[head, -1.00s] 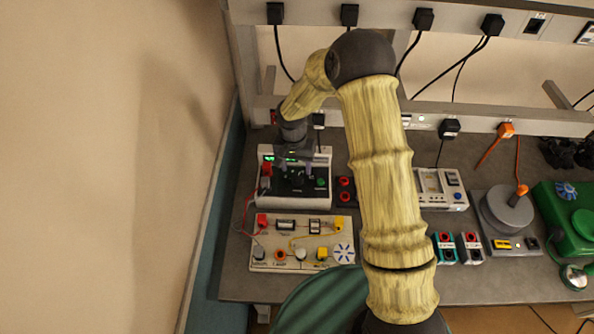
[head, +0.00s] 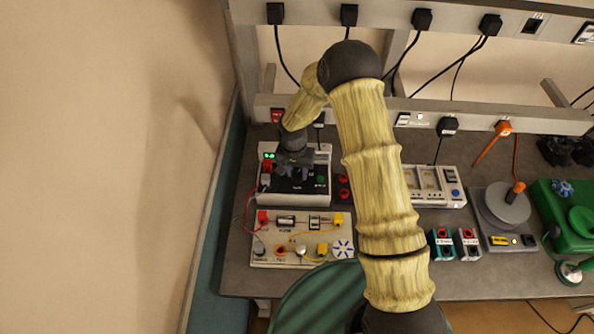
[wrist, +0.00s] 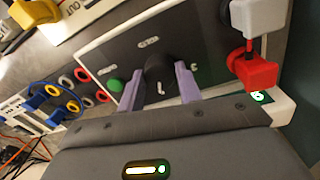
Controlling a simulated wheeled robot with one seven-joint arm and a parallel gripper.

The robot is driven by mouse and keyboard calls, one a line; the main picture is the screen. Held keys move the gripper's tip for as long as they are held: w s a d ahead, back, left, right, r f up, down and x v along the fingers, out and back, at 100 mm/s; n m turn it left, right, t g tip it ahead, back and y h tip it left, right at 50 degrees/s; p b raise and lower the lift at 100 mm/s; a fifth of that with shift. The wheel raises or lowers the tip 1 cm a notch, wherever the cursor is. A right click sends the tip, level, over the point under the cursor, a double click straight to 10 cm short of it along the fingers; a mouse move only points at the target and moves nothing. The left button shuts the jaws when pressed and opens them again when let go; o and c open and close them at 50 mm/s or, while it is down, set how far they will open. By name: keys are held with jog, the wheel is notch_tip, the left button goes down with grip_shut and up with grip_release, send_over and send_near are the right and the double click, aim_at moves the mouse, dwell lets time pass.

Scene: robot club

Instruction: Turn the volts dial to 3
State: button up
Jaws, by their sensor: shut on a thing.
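The power supply (head: 285,199) is a white box with a dark front panel, left of centre on the bench in the head view. Its dark panel (wrist: 205,40) fills the upper wrist view. The volts dial (wrist: 159,72) is a dark knob between my gripper's two purple fingers; its label is too blurred to read. My gripper (wrist: 163,82) is shut on this dial, one finger on each side. In the head view my gripper (head: 293,172) is over the panel and hides the dial. A green lit display (wrist: 260,97) is partly visible, its reading unclear.
A red plug (wrist: 255,70) and a green terminal (wrist: 115,85) flank the dial. A circuit board (head: 300,225) with wires lies in front of the supply. A meter panel (head: 436,187) and small blocks (head: 442,243) stand to the right. A wall (head: 120,170) is at left.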

jog(key=shift+n+b, duration=0.3)
jog(key=n+b, duration=0.2)
jog(key=n, duration=0.1)
jog(key=shift+f, duration=0.15)
jog(key=n+b, duration=0.2)
jog(key=n, duration=0.3)
jog(key=shift+n+t+b, duration=0.3)
jog(key=n, duration=0.4)
jog(key=shift+d+n+b, duration=0.1)
jog(key=shift+n+b, duration=0.2)
jog(key=n, duration=0.4)
jog(key=shift+r, duration=0.2)
jog(key=o, duration=1)
